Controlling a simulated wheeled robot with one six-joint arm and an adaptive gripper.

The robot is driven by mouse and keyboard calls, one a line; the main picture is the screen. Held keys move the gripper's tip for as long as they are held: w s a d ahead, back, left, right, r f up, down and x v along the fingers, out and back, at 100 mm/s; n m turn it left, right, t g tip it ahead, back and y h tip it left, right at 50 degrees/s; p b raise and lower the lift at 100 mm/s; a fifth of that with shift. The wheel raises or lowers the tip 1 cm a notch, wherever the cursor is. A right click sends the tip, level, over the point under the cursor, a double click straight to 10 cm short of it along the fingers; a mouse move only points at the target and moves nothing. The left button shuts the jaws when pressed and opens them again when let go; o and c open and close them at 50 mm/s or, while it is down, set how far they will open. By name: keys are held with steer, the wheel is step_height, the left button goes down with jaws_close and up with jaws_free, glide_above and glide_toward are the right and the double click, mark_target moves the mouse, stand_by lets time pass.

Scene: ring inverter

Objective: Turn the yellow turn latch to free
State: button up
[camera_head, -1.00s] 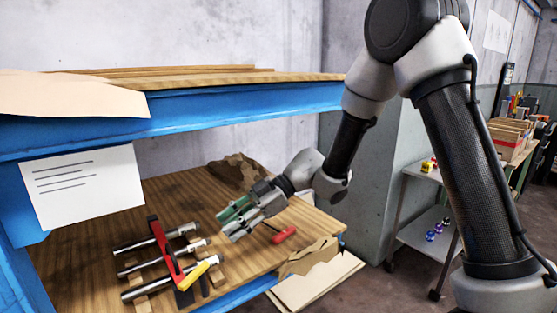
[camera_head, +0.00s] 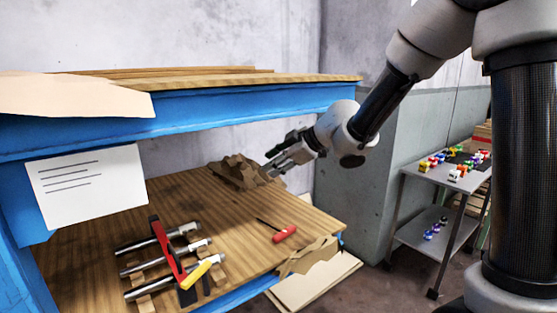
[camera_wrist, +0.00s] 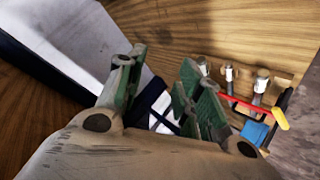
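The yellow turn latch (camera_head: 202,271) is a yellow handle at the near end of a red bar (camera_head: 167,250) on the lower wooden shelf. The red bar lies across several metal cylinders (camera_head: 160,246). The latch also shows at the right of the wrist view (camera_wrist: 279,118), tilted beside the red bar. My gripper (camera_head: 272,164) is above the far right of the shelf, well apart from the latch. In the wrist view its green-padded fingers (camera_wrist: 163,85) stand apart with nothing held between them.
A red-handled screwdriver (camera_head: 285,234) lies on the shelf right of the cylinders. Crumpled brown paper (camera_head: 240,172) lies behind, near my gripper. The blue-edged upper shelf (camera_head: 240,103) overhangs the work area. A grey cart (camera_head: 450,180) with small coloured items stands at the right.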

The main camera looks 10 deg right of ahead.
steer(key=shift+w+d+r+m+t+h, duration=0.15)
steer(key=shift+d+r+t, duration=0.1)
steer(key=shift+d, duration=0.15)
steer(key=shift+w+d+r+m+t+h, duration=0.1)
steer(key=shift+d+r+m+t+h, duration=0.1)
steer(key=shift+d, duration=0.2)
steer(key=shift+o, duration=0.3)
